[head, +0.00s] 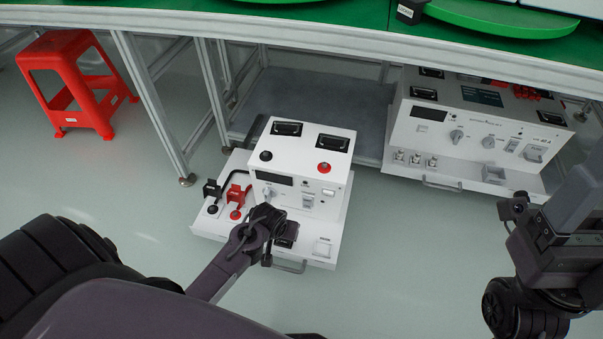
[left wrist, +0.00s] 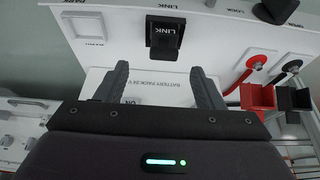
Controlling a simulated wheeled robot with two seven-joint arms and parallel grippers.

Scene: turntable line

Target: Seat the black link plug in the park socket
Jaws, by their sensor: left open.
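The black link plug (left wrist: 165,32), marked LINK, stands on the white panel in the left wrist view, just beyond my left fingertips. My left gripper (left wrist: 159,70) is open, its fingers apart with nothing between them. In the head view my left gripper (head: 266,222) is over the front shelf of the white unit (head: 303,151) and hides part of it.
A black connector (head: 212,189) and a red connector (head: 236,195) with cables stand on the shelf's left. A second white unit (head: 470,130) stands back right. A red stool (head: 75,75) is far left. Green-topped tables line the back.

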